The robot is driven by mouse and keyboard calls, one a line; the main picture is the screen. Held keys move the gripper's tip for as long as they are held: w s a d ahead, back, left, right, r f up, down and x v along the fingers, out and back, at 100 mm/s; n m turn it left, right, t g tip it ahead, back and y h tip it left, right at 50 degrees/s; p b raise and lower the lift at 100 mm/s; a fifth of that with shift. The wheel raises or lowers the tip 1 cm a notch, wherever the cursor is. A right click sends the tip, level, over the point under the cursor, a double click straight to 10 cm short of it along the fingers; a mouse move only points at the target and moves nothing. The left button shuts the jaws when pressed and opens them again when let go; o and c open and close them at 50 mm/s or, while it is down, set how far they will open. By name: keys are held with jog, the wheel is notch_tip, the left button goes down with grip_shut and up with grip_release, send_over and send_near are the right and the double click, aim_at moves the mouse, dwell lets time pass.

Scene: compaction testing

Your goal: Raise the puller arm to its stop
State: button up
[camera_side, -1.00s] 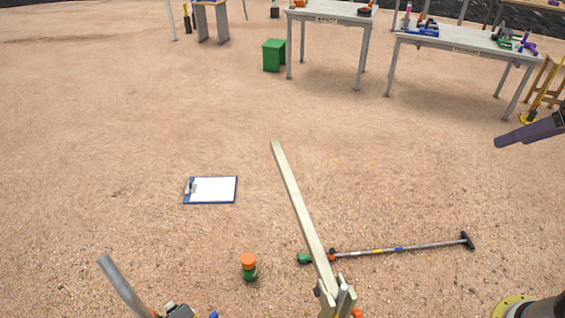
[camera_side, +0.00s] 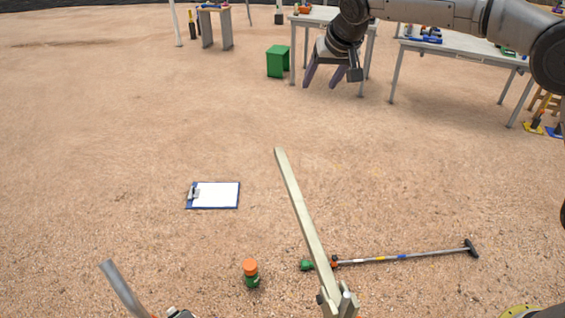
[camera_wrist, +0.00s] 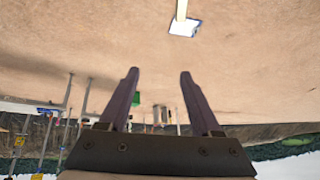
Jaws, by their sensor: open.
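The puller arm looks to be the long pale beam (camera_side: 305,222) in the side view. It slants from its bracket (camera_side: 340,304) at the bottom edge up to a free end at mid-picture. A beam end, probably the same one, shows at the top of the wrist view (camera_wrist: 182,9). My gripper (camera_side: 322,85) is open and empty, its two purple fingers apart, above the beam's free end in the side picture and clear of it. The wrist view shows the open fingers (camera_wrist: 159,75) with nothing between them. The bracket's lower part is cut off by the frame.
A clipboard (camera_side: 217,195) lies on the sandy ground left of the beam. A green bin (camera_side: 278,61) and tables (camera_side: 460,48) stand behind. Open ground surrounds the beam.

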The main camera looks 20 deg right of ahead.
jog(key=w+a+f, duration=0.3)
jog(key=a+f, duration=0.1)
jog(key=f, duration=0.4)
jog(key=n+g, duration=0.1)
jog(key=g, duration=0.1)
send_near(283, 160)
jog(key=x, duration=1.1)
jog(key=shift+w+f, duration=0.25)
jog(key=shift+f, duration=0.1)
grip_shut()
